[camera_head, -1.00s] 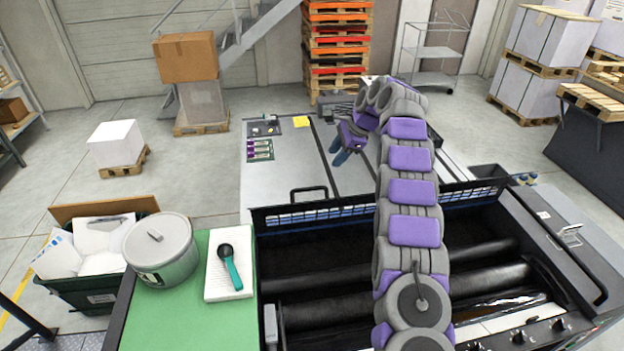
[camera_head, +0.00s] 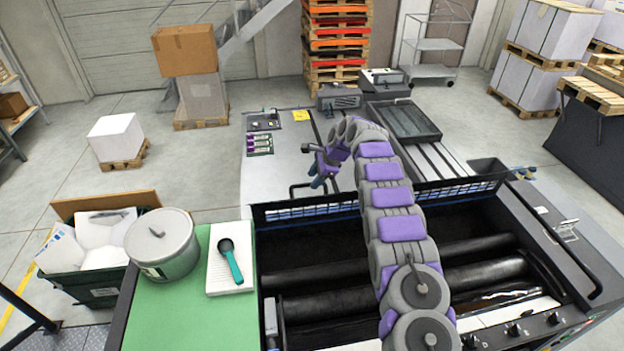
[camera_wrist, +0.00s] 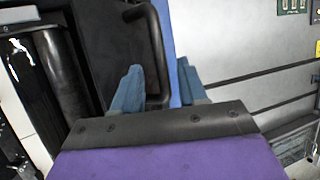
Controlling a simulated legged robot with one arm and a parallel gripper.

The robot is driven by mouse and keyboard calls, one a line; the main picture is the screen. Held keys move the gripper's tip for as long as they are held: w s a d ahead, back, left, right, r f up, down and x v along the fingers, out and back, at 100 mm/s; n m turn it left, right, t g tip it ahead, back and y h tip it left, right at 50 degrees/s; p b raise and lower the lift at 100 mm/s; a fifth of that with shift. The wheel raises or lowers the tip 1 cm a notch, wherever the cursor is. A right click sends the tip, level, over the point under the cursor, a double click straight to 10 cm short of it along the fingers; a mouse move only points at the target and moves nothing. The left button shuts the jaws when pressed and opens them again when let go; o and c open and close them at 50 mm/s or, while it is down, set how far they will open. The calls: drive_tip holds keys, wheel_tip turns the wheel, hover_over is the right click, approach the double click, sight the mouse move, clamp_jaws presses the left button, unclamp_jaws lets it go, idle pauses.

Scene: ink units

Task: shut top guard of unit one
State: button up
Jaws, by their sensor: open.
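The ink unit (camera_head: 590,290) stands open in front of me, its dark rollers (camera_head: 480,275) exposed. Its top guard (camera_head: 345,207), a black frame with blue mesh, stands raised along the far side. A black loop handle (camera_head: 296,187) sticks up at its left part. My arm hides part of the guard's middle.
A green-topped bench (camera_head: 190,315) at left holds a grey lidded pot (camera_head: 162,250), and a teal-handled tool (camera_head: 230,262) on a white pad. Beyond the guard is a light top with a yellow note (camera_head: 301,115) and a black tray (camera_head: 403,122).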

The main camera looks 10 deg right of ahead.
drive_tip(key=shift+x, duration=0.8)
drive_tip(key=shift+w+a+f, duration=0.15)
drive_tip(key=shift+a+f, duration=0.25)
drive_tip(key=shift+a, duration=0.2)
drive_tip(key=shift+d, duration=0.3)
drive_tip(key=c, duration=0.5)
clamp_jaws()
drive_tip(key=shift+r, duration=0.1)
